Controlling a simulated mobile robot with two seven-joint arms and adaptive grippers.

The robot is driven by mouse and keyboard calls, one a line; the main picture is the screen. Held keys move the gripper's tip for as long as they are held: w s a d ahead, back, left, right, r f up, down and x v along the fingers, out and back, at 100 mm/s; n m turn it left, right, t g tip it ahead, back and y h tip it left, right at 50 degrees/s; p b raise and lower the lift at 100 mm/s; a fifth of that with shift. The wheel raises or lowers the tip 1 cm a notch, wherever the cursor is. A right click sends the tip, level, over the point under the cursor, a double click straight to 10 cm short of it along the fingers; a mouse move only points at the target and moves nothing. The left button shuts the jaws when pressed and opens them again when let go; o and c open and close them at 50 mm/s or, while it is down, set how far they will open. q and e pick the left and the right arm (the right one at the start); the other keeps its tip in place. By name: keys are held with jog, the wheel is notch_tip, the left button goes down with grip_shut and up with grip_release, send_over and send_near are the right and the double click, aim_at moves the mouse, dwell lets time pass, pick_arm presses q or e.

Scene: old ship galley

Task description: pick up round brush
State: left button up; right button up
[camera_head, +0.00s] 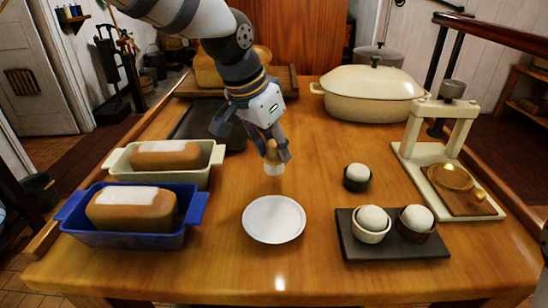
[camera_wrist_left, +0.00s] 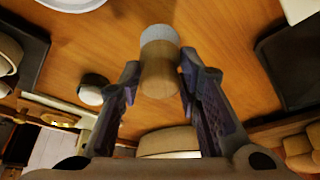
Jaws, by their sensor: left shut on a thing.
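The round brush (camera_head: 273,169) has a short wooden handle and a pale round bristle end that points down. My left gripper (camera_head: 270,152) is shut on its handle, behind the white plate. In the left wrist view the brush (camera_wrist_left: 160,68) sits between the two fingers, with its wooden part toward the palm and its pale end away. I cannot tell whether the bristle end touches the table or hangs just above it. My right gripper is not in view.
The white plate (camera_head: 274,219) is in front. Loaf pans, blue (camera_head: 130,238) and cream (camera_head: 205,178), stand left. A dough ball in a dark cup (camera_head: 357,178), a dark tray (camera_head: 395,249) with two cups, a press (camera_head: 450,165) and a lidded pot (camera_head: 370,95) stand right.

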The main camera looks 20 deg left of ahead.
pick_arm(q)
jog(key=s+d+r+p, duration=0.1)
jog(key=s+d+r, duration=0.1)
jog(key=s+r, duration=0.7)
jog(key=s, duration=0.4)
jog(key=shift+s+d+r, duration=0.15)
jog(key=shift+s+r, duration=0.05)
jog(key=shift+r, duration=0.05)
jog(key=o, duration=0.7)
jog(key=shift+w, duration=0.1)
jog(key=shift+c, duration=0.2)
jog(key=c, duration=0.5)
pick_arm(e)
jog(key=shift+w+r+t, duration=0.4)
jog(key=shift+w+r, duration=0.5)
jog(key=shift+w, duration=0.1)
